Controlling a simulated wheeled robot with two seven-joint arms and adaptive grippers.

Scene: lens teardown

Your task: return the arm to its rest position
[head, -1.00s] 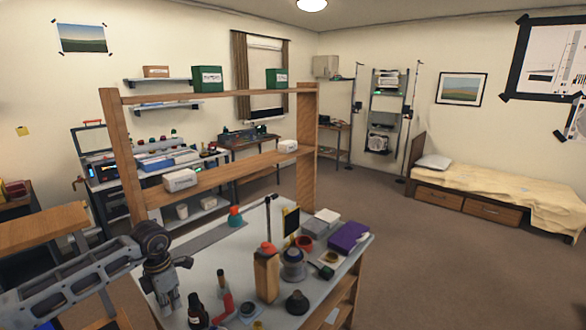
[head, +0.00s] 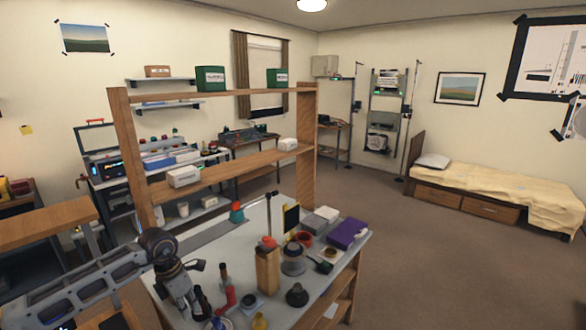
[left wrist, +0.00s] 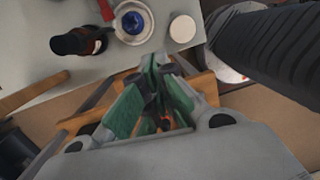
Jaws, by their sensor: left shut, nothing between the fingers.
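My left arm comes in from the left in the head view, with its gripper (head: 187,297) pointing down beside the workbench's (head: 222,258) near left corner. In the left wrist view the green-padded fingers (left wrist: 158,75) are together and hold nothing. A dark bottle (left wrist: 78,42) lies ahead of them in that view, apart from the fingers, with a dish (left wrist: 133,36) holding a blue piece and a white disc (left wrist: 182,28) beside it. My right gripper is not in view.
The bench carries a wooden block with a red top (head: 267,270), a purple box (head: 347,233) and several small parts. A wooden shelf frame (head: 130,150) stands along its back. A wooden side table (head: 45,228) is at left. The floor (head: 420,270) at right is clear.

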